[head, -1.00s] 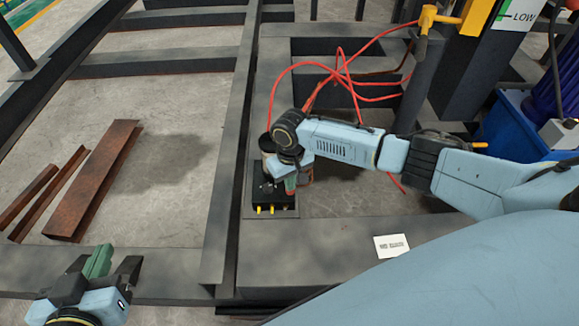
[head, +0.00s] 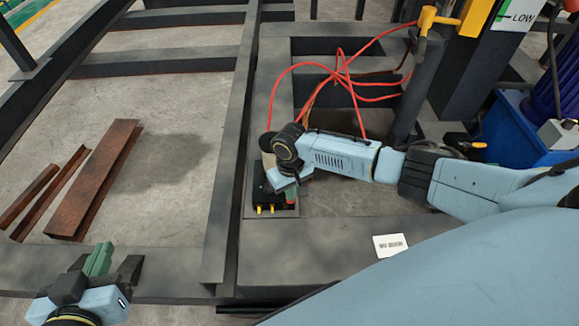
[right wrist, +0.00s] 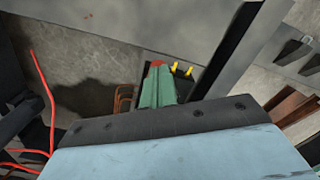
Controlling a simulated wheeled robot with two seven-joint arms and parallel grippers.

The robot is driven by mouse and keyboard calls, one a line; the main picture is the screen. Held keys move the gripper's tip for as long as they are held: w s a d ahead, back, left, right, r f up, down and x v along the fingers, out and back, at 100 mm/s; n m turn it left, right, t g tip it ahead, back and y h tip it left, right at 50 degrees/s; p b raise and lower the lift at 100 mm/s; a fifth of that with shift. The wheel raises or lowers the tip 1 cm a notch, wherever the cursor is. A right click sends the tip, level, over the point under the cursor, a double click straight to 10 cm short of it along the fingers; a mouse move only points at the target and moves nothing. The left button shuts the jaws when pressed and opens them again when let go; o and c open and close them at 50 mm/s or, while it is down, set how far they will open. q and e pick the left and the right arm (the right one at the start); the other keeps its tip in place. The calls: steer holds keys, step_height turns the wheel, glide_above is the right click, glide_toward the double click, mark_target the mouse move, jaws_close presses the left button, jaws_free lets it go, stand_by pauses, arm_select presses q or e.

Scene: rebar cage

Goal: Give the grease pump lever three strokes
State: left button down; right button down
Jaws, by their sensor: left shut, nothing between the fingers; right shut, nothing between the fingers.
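The grease pump (head: 281,212) is a black box with yellow fittings and a round reservoir, standing on the dark steel frame in the middle of the head view. My right gripper (head: 291,196) is shut beside the pump's right side, and my wrist hides much of the pump. In the right wrist view the green fingers (right wrist: 158,86) are together, with a small red part (right wrist: 157,63) at their tips. I cannot tell whether this is the lever's end or whether they touch it. My left gripper (head: 98,260) is shut and empty at the lower left, away from the pump.
Red hoses (head: 340,70) loop behind my right arm. Rusty steel angles (head: 95,180) lie on the floor at left. A white label card (head: 390,245) lies on the front beam. A yellow-handled post (head: 426,20) and a blue tank (head: 510,130) stand at right.

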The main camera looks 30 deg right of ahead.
steer(key=shift+s+f, duration=0.1)
steer(key=shift+f, duration=0.05)
steer(key=shift+s+a+f, duration=0.1)
steer(key=shift+s+f, duration=0.1)
steer(key=shift+f, duration=0.3)
steer(key=shift+s+a+f, duration=0.15)
steer(key=shift+s+f, duration=0.1)
steer(key=shift+f, duration=0.5)
steer(key=shift+s+a+f, duration=0.1)
steer(key=shift+s+f, duration=0.15)
steer(key=shift+f, duration=0.3)
